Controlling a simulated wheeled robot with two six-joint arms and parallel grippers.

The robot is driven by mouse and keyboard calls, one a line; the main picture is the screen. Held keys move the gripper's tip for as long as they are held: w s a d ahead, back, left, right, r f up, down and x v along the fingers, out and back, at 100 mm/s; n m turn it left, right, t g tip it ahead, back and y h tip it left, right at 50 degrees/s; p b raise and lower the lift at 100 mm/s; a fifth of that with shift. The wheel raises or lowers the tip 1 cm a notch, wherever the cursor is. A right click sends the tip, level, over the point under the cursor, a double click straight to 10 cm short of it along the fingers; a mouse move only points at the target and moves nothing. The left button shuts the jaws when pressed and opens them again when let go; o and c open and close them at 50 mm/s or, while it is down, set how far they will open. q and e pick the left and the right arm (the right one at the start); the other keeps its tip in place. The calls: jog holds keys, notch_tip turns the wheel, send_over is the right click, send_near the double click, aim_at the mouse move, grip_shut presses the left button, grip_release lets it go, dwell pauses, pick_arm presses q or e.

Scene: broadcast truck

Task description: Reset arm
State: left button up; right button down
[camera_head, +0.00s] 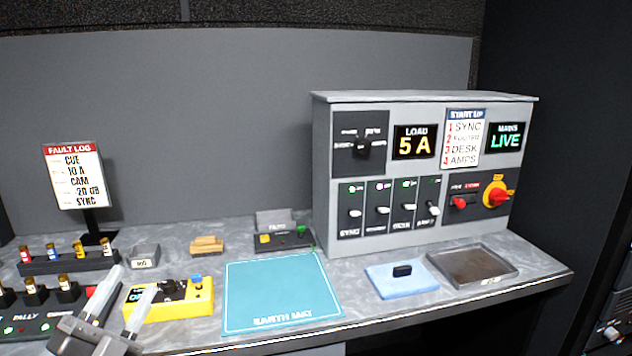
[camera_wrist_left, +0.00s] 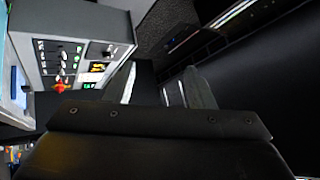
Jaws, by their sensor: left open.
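My left gripper (camera_head: 122,300) is at the lower left of the head view, in front of the yellow device and the tally panel. Its two pale fingers are apart with nothing between them. In the left wrist view the open fingers (camera_wrist_left: 165,85) point toward a dark wall, with the grey switch cabinet (camera_wrist_left: 85,25) to their left. My right gripper does not show in either view.
A yellow device (camera_head: 170,300), a teal earth mat (camera_head: 280,280), a blue pad (camera_head: 400,288) with a black block, and a grey tray (camera_head: 470,282) lie on the bench. The switch cabinet (camera_head: 325,170) stands behind. A fault log sign (camera_head: 75,178) stands at left.

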pick_arm(q)
jog(key=s+a+f+n+g+y, duration=0.25)
jog(key=f+n+y, duration=0.2)
jog(key=f, duration=0.25)
jog(key=s+a+f+n+g+y, duration=0.2)
jog(key=a+f+n+g+y, duration=0.15)
jog(key=f+n, duration=0.25)
jog(key=s+a+f+n+g+y, duration=0.25)
jog(key=f+n+y, duration=0.2)
jog(key=f, duration=0.25)
jog(key=s+d+f+n+g+h, duration=0.25)
jog(key=s+f+g, duration=0.25)
jog(key=s+f, duration=0.3)
jog(key=s+d+f+n+g+h, duration=0.1)
jog(key=s+d+f+g, duration=0.2)
jog(key=s+f+g, duration=0.5)
jog(key=s+f+p, duration=0.3)
jog(key=f, duration=1.9)
jog(key=s+f+p, duration=0.2)
jog(key=s+f, duration=1)
jog(key=s, duration=0.2)
jog(key=shift+s+d+h, duration=0.25)
jog(key=shift+s+h, duration=0.05)
jog(key=shift+s, duration=0.1)
